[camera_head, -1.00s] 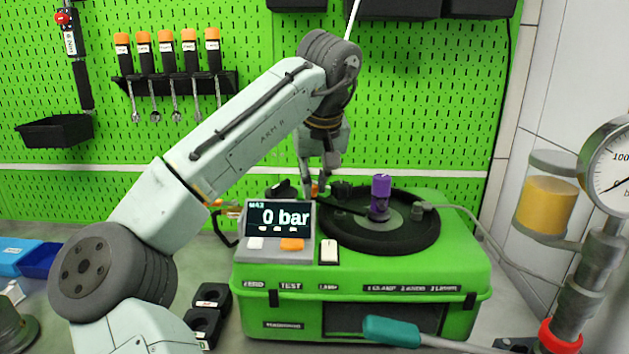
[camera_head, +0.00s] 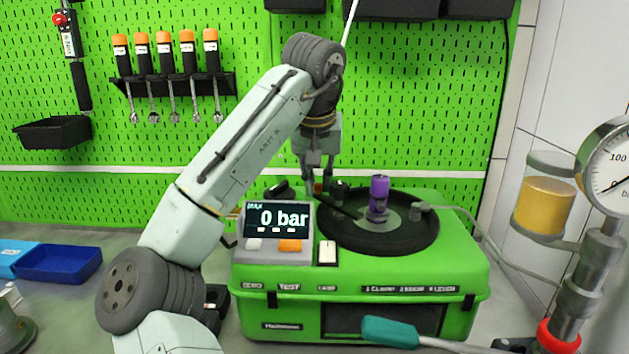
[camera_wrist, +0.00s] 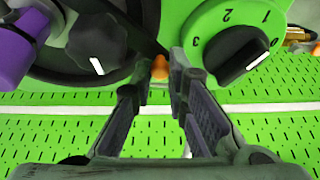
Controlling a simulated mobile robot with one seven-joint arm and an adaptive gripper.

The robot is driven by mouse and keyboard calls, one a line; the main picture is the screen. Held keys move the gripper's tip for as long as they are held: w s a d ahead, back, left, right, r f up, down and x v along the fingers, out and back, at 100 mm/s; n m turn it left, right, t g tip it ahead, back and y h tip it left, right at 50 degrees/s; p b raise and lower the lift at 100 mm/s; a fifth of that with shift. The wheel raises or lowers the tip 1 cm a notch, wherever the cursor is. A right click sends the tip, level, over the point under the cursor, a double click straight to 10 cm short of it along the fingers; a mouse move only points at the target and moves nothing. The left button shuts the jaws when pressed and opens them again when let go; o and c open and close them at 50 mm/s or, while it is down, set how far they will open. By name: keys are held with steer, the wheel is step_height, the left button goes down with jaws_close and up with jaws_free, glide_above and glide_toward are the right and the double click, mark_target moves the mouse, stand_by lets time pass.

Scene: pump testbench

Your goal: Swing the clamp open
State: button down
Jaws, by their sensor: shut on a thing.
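The clamp appears to be the dark arm with an orange tip (camera_wrist: 160,67) at the back left of the black round plate (camera_head: 345,240) on the green test bench. My gripper (camera_head: 319,190) reaches down behind the display, beside the plate. In the wrist view my gripper (camera_wrist: 160,80) has its two fingers on either side of the orange tip, shut on it. In the head view the fingers and the display hide part of the clamp. A purple cylinder (camera_head: 379,190) stands upright on the plate's middle and shows at the left of the wrist view (camera_wrist: 20,45).
A numbered black knob (camera_wrist: 238,55) is close beside the fingers. The display unit (camera_head: 277,220) reads 0 bar, in front of my gripper. A thin hose (camera_head: 482,234) runs off right. A teal-handled tool (camera_head: 390,331) lies in front. The green pegboard (camera_head: 420,110) stands behind.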

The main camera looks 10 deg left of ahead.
steer(key=m, duration=0.1)
steer(key=w+d+m+h, duration=0.1)
steer(key=m, duration=0.1)
steer(key=shift+w, duration=0.15)
steer(key=shift+w+d+m+h, duration=0.2)
steer(key=shift+d+m+h, duration=0.15)
steer(key=shift+m, duration=0.5)
steer(key=shift+w+d+m+h, duration=0.15)
steer(key=shift+d+m+h, duration=0.2)
steer(key=shift+m, duration=0.5)
steer(key=c, duration=1.6)
jaws_free()
steer(key=shift+o, duration=0.2)
steer(key=v, duration=1.2)
steer(key=shift+w, duration=0.15)
